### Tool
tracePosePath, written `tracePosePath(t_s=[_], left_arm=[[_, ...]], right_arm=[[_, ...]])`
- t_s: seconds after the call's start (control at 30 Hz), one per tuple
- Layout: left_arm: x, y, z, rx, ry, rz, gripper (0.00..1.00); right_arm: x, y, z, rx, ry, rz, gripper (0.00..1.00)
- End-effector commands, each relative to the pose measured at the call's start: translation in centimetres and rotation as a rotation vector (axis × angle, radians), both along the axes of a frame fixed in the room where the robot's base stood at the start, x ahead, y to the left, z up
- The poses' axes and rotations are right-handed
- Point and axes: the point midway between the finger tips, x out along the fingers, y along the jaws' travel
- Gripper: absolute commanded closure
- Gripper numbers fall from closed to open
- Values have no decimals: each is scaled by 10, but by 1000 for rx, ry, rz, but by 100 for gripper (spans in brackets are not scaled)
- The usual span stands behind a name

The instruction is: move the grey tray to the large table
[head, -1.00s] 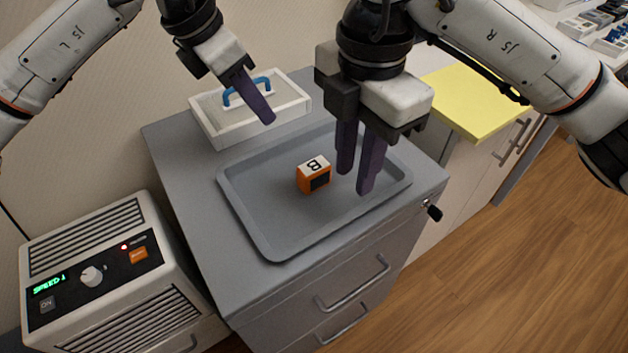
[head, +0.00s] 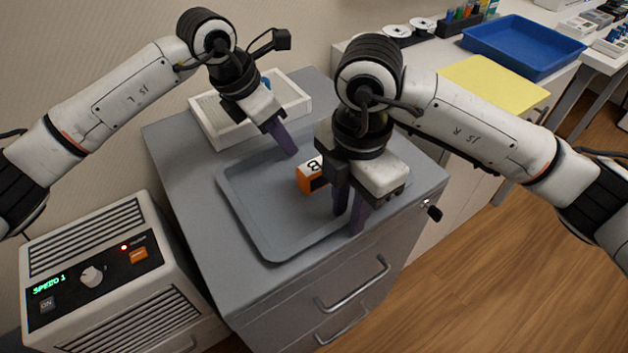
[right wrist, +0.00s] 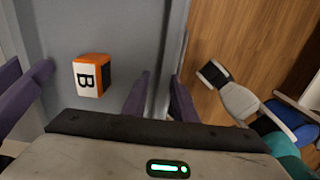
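The grey tray (head: 262,232) lies flat on the grey drawer cabinet (head: 180,170). An orange block with a white B face (head: 309,177) sits in it and also shows in the right wrist view (right wrist: 90,76). My right gripper (head: 349,212) is low at the tray's right side. In the right wrist view its fingers (right wrist: 158,98) are apart, with the tray's rim seemingly between them; contact is unclear. My left gripper (head: 286,148) is over the tray's far left side. Its two fingers look apart at the left of the right wrist view (right wrist: 22,88).
A white shallow box (head: 215,127) with a blue handle stands behind the tray. A white heater-like unit (head: 110,275) is at lower left. A pale worktop at right carries a yellow sheet (head: 492,86) and a blue tray (head: 525,47). Which surface is the large table is unclear.

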Motion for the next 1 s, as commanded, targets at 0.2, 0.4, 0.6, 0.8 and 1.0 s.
tracePosePath(t_s=[0.2,0.4,0.6,0.8,1.0], left_arm=[[0,0,-1,0,0,0,75],[0,0,0,0,0,0,100],[0,0,0,0,0,0,100],[0,0,1,-1,-2,0,100],[1,0,11,-1,-2,0,100]], right_arm=[[0,0,-1,0,0,0,75],[0,0,0,0,0,-1,100],[0,0,0,-1,1,-1,100],[0,0,1,1,-1,0,100],[0,0,10,1,-1,0,100]])
